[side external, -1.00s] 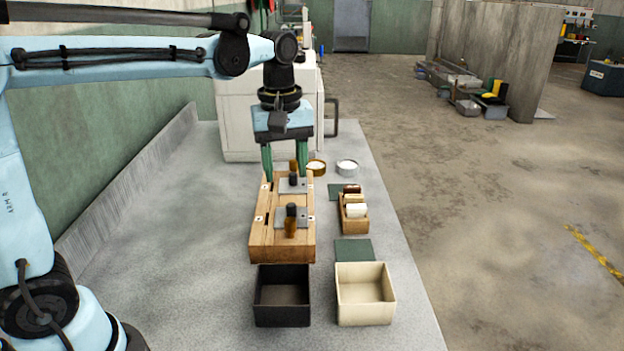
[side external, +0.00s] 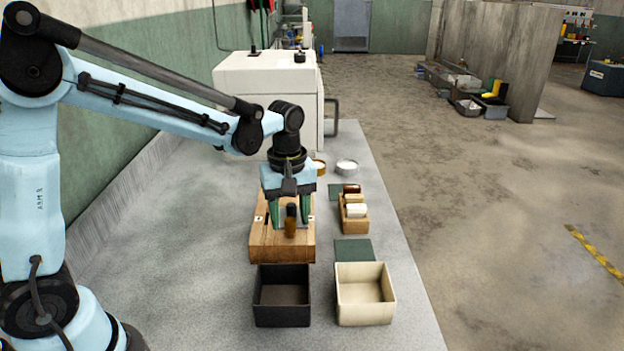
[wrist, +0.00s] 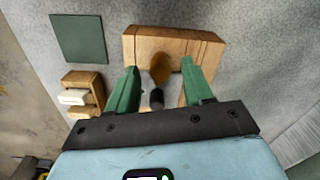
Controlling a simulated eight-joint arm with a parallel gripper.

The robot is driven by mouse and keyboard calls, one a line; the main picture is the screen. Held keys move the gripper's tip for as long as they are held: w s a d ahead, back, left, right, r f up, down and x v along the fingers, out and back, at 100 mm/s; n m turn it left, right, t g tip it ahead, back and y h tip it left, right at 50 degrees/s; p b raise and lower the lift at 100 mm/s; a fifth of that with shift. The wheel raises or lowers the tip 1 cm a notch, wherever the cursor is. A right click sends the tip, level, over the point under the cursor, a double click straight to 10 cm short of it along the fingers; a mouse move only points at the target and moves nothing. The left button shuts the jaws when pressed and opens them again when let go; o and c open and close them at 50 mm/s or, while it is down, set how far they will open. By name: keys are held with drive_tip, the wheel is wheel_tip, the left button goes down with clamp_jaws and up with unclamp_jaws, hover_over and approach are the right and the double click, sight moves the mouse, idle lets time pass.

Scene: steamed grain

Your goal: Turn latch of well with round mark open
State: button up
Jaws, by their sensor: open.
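A wooden block (side external: 284,247) lies on the counter; it also shows in the wrist view (wrist: 205,48). My gripper (side external: 289,220) is open over the block's near part. In the wrist view my gripper (wrist: 160,68) has its green fingers spread on either side of a brown upright piece (wrist: 160,72) and a dark knob (wrist: 156,98). The brown piece (side external: 290,229) and dark knob (side external: 291,211) also show between the fingers in the side view. I see no clear contact. Small white labels flank this well, but their marks are too small to read. My gripper hides the block's far well.
A black bin (side external: 283,319) and a cream bin (side external: 364,318) stand in front of the block. A small wooden rack (side external: 354,225) with rolls and green mats (side external: 355,250) lie to the right. A white machine (side external: 265,85) stands behind. The counter left of the block is clear.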

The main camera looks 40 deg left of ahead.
drive_tip(key=shift+f, duration=0.55)
clamp_jaws()
